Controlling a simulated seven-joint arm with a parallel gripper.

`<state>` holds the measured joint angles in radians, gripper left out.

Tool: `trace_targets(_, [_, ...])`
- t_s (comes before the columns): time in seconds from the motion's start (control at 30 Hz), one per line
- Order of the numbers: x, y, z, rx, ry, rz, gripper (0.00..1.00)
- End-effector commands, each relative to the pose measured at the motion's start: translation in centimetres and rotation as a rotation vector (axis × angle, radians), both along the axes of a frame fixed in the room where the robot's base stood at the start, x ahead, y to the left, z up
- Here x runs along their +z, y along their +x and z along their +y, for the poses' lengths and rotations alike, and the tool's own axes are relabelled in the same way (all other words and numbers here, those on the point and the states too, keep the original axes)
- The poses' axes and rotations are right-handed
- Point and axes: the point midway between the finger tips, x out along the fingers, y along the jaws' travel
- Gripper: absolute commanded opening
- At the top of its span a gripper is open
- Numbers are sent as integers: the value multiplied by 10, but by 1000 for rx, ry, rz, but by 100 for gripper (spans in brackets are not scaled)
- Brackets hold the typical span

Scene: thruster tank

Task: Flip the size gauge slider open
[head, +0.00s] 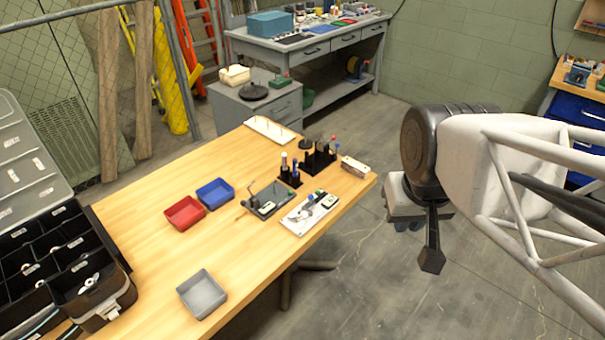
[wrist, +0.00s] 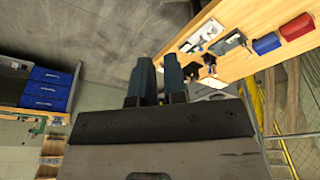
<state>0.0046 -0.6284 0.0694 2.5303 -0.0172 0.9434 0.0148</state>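A white board (head: 308,216) with small tools on it lies near the right edge of the wooden table, and a grey tray (head: 270,193) with a small pale device lies to its left. I cannot tell which small part is the size gauge slider or how it is set. In the wrist view the white board (wrist: 200,37) and grey tray (wrist: 230,44) show at the upper right. My gripper (head: 408,225) is off the table, right of the board and apart from everything. In the wrist view its dark blue fingers (wrist: 161,68) stand slightly apart, with nothing between them.
A red bin (head: 185,212), a blue bin (head: 215,193) and a grey bin (head: 202,293) sit on the wooden table (head: 150,235). Black holders (head: 318,158) stand behind the board. An open black case (head: 70,260) is at the left. The floor below my gripper is clear.

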Motion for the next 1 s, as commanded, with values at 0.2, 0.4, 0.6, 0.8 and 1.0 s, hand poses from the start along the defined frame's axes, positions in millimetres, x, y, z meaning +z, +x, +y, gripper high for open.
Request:
trace_targets(0.2, [-4,9,1,50,-37,30,0])
trace_targets(0.4, [-13,25,3,138,-104,82,0])
trace_targets(0.6, [-23,45,7,250,-189,144,0])
trace_targets(0.8, [-34,66,13,366,-275,204,0])
trace_targets(1.0, [-46,88,20,483,-360,264,0])
